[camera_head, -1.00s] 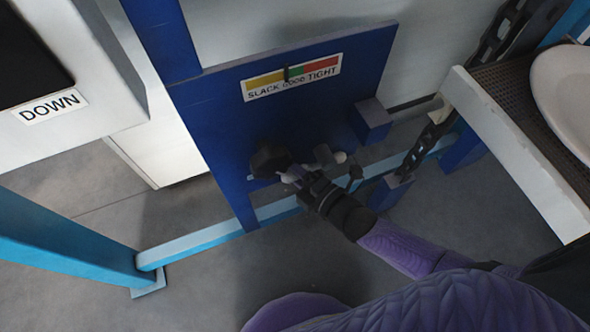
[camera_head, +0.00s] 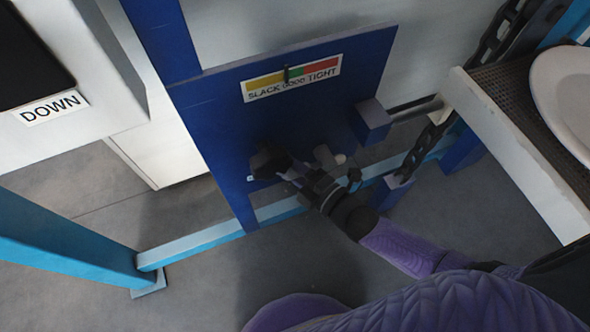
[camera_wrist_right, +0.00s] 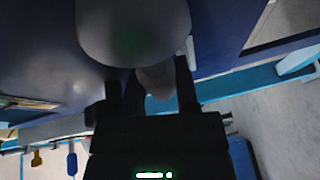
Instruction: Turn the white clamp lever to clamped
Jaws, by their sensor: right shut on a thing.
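My right gripper (camera_head: 290,173) reaches the lower part of the blue panel (camera_head: 270,120), beside a dark round knob (camera_head: 268,160). In the right wrist view its fingers (camera_wrist_right: 152,88) are shut on a pale, rounded piece (camera_wrist_right: 157,78), which looks like the white clamp lever. The large grey knob (camera_wrist_right: 135,30) is just beyond the fingers. Most of the lever is hidden by the gripper and knob, so I cannot tell its angle. My left gripper is not in view.
A SLACK, GOOD, TIGHT gauge (camera_head: 291,77) is on the panel, its dark pointer near the left edge of green. A small pale-tipped part (camera_head: 340,158) is right of the gripper. A chain (camera_head: 495,35) and a rack with a white plate (camera_head: 565,90) stand at right.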

